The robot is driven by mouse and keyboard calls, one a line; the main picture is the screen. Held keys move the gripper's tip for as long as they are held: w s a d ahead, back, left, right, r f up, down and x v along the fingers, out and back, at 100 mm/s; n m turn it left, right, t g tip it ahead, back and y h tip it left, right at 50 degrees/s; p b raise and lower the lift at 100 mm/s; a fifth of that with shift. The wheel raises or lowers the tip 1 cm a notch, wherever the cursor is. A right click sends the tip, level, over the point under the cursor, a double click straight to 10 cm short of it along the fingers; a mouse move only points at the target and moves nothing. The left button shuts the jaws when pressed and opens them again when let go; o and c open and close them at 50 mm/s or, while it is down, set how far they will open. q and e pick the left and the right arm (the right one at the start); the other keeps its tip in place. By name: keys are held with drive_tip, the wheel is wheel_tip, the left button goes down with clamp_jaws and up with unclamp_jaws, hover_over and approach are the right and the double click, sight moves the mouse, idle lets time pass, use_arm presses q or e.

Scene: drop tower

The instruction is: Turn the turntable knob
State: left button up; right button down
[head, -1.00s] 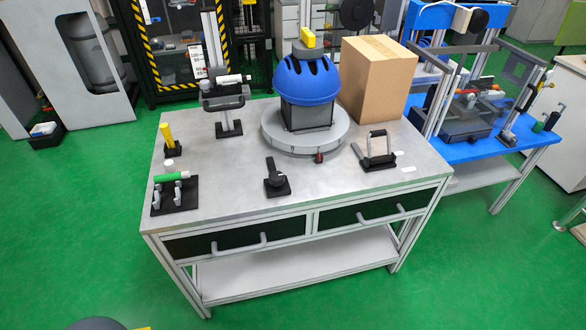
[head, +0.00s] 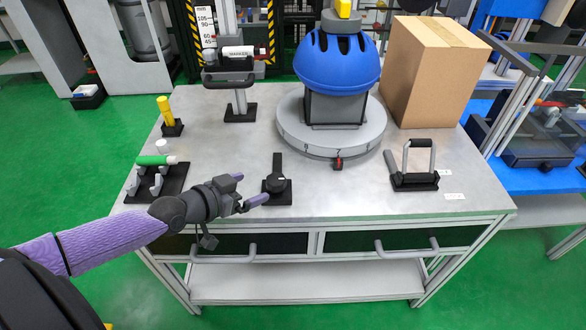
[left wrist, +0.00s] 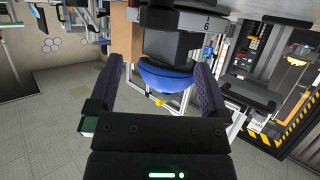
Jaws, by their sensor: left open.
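The black knob (head: 277,183) stands on a small square black base near the front middle of the table, its lever pointing to the back. Behind it is the round grey turntable (head: 290,132), with numbers on its rim and a small red-and-black piece at its front. A blue helmet (head: 338,65) sits on a dark block on the turntable. My left gripper (head: 250,190) is open and empty, just left of the knob; whether it touches the knob I cannot tell. In the upside-down left wrist view, the helmet (left wrist: 165,82) appears between the spread fingers. My right gripper is not in view.
On the table (head: 225,185) stand a cardboard box (head: 437,75), a black handled fixture (head: 414,180), a rack with a green-and-white tube (head: 155,160), a yellow-handled item (head: 166,111) and a clamp stand (head: 240,108). Bare tabletop lies between the knob and fixture.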

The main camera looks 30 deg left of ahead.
sight(273, 180)
use_arm(q)
drive_tip(key=shift+w+d+f+b, duration=0.25)
drive_tip(key=shift+w+f+b, duration=0.4)
drive_tip(key=shift+w, duration=0.1)
drive_tip(key=b+x, duration=0.2)
drive_tip(key=x, duration=0.3)
drive_tip(key=shift+w, duration=0.2)
drive_tip(key=shift+w+d+f, duration=0.1)
drive_tip(key=shift+w+d, duration=0.05)
drive_tip(key=shift+w, duration=0.15)
drive_tip(key=shift+w+b, duration=0.3)
drive_tip(key=shift+b, duration=0.05)
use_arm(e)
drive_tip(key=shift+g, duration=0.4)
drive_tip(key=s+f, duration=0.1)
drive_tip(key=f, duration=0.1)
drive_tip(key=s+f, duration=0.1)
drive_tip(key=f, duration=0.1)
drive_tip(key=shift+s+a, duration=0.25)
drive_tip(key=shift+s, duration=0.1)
